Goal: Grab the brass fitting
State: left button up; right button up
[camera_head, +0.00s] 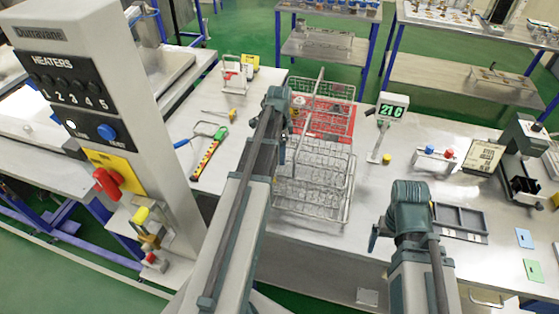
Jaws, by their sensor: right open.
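A small brass-coloured piece (298,101) shows at the left of the rear wire basket, beside the far end of my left arm. It is too small to tell for sure whether it is the brass fitting. My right gripper (374,238) shows only in part, as a dark tip left of my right arm's end, near the bench's front edge; it is open, with nothing seen in it. My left gripper (282,152) is mostly hidden by its own arm, beside the front basket; its jaws cannot be made out.
A front wire basket (345,190) and a rear one with red (335,122) stand mid-bench. A 21C display (391,108), a grey tray (460,219) and a dark-headed device (524,140) stand right. A heater panel (75,85) rises left. Bench between baskets and tray is mostly clear.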

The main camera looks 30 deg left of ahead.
pick_arm(q)
jog(key=shift+c, duration=0.3)
jog(key=shift+f, duration=0.1)
grip_shut()
dwell(0.4)
notch_tip(320, 180, up, 10)
jog(key=p, duration=1)
